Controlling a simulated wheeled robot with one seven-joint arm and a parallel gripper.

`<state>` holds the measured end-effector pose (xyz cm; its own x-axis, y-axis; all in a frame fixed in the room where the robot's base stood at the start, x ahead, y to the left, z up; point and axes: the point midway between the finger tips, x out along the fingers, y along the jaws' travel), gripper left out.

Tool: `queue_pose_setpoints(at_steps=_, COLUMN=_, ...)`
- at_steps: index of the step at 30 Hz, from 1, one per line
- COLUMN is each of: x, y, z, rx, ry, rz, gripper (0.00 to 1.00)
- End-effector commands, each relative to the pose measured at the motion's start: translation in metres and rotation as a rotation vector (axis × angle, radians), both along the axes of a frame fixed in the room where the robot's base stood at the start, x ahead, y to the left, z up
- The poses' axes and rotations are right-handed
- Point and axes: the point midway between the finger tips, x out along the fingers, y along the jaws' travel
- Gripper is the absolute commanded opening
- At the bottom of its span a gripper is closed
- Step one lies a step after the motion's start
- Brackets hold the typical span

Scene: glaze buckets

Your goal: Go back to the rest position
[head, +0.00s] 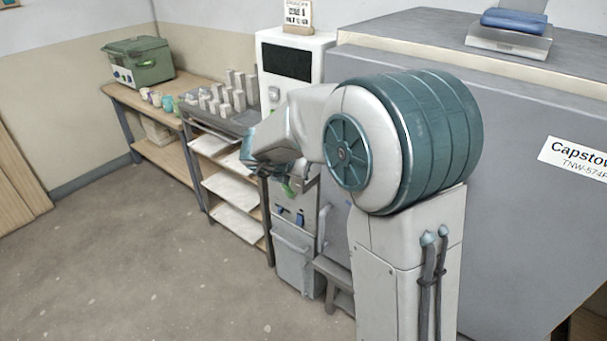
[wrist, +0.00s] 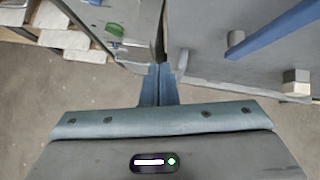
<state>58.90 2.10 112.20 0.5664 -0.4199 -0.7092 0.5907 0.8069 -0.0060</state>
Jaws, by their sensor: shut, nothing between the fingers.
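My gripper (wrist: 158,86) shows in the wrist view with its two blue fingers together and nothing between them. In the head view my arm is folded, and the gripper end (head: 268,168) hangs in front of the grey cabinet, left of the large teal shoulder joint. The fingertips are small and partly hidden there by the arm's own links.
A wooden bench (head: 122,96) with a green box (head: 140,62) and small cups stands at the back left. A shelf rack (head: 228,190) holds white boards and several grey blocks. A large grey kiln-like cabinet (head: 515,215) fills the right. The floor (head: 150,260) at front left is clear.

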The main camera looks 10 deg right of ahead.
Motion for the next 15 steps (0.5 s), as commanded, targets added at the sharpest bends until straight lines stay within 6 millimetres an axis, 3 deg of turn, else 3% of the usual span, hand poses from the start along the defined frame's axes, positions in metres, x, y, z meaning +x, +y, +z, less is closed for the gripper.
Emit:
queue_pose_setpoints(at_steps=4, x=-0.002, y=0.006, z=0.010, rx=-0.020, ry=-0.009, rz=0.047, gripper=0.00)
queue_pose_setpoints(at_steps=7, x=0.003, y=0.007, z=0.028, rx=-0.095, ry=-0.035, rz=0.186, gripper=0.00)
queue_pose_setpoints(at_steps=11, x=0.006, y=0.016, z=0.065, rx=-0.294, ry=-0.077, rz=0.510, gripper=0.00)
queue_pose_setpoints(at_steps=15, x=-0.008, y=0.034, z=0.096, rx=-0.577, ry=-0.090, rz=0.904, gripper=0.00)
